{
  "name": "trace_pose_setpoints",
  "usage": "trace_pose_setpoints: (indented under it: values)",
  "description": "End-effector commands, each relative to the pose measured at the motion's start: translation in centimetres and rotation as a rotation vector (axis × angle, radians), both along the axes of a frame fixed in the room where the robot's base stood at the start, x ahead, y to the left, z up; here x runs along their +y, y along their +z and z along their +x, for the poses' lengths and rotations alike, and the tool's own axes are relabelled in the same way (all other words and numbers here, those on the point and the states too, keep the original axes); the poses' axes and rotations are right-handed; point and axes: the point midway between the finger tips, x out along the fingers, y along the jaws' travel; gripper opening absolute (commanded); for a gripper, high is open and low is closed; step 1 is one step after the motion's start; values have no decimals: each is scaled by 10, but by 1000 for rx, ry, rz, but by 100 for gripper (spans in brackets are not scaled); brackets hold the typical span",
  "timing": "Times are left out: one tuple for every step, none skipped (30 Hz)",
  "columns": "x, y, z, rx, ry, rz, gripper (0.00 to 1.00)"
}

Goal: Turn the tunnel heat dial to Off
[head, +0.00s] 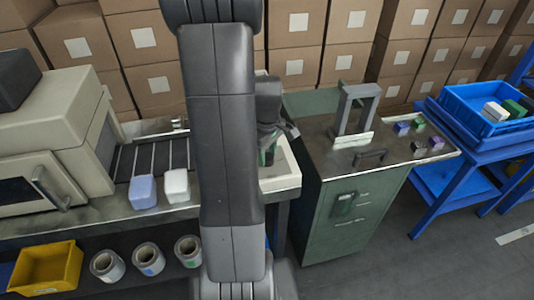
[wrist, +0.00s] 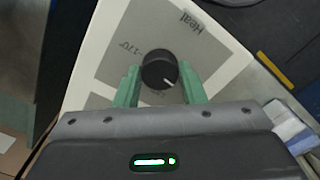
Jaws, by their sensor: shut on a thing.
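The tunnel heat dial (wrist: 158,66) is a round black knob with a white pointer line, on a pale panel with grey patches (wrist: 110,45). The pointer points to the lower right in the wrist view. "Heat" and "170°" are printed near it; the mark below the dial is too small to read. My gripper (wrist: 160,72) has its green fingers on either side of the dial, shut on it. In the head view, my gripper (head: 268,152) is over the beige panel housing (head: 283,180), partly behind my arm, and the dial is hidden.
A green cabinet (head: 345,215) with a metal handle frame stands to the right. Cardboard boxes line the back. A blue crate (head: 480,115) is at far right.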

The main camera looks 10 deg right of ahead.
Motion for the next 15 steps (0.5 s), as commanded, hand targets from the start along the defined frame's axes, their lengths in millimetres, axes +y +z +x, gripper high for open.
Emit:
trace_pose_setpoints:
  values:
    - [0,1,1,-5,22,-1,14]
    - [0,1,1,-5,35,-1,14]
    - [0,1,1,-5,51,-1,14]
    - [0,1,1,-5,63,-1,14]
    - [0,1,1,-5,72,-1,14]
    - [0,1,1,-5,84,-1,14]
    - [0,1,1,-5,91,-1,14]
    - [0,1,1,-5,97,-1,14]
    - [0,1,1,-5,104,-1,14]
    - [0,1,1,-5,109,-1,14]
    - [0,1,1,-5,113,-1,14]
    - [0,1,1,-5,117,-1,14]
    - [0,1,1,-5,119,-1,14]
    - [0,1,1,-5,120,-1,14]
    - [0,1,1,-5,121,-1,14]
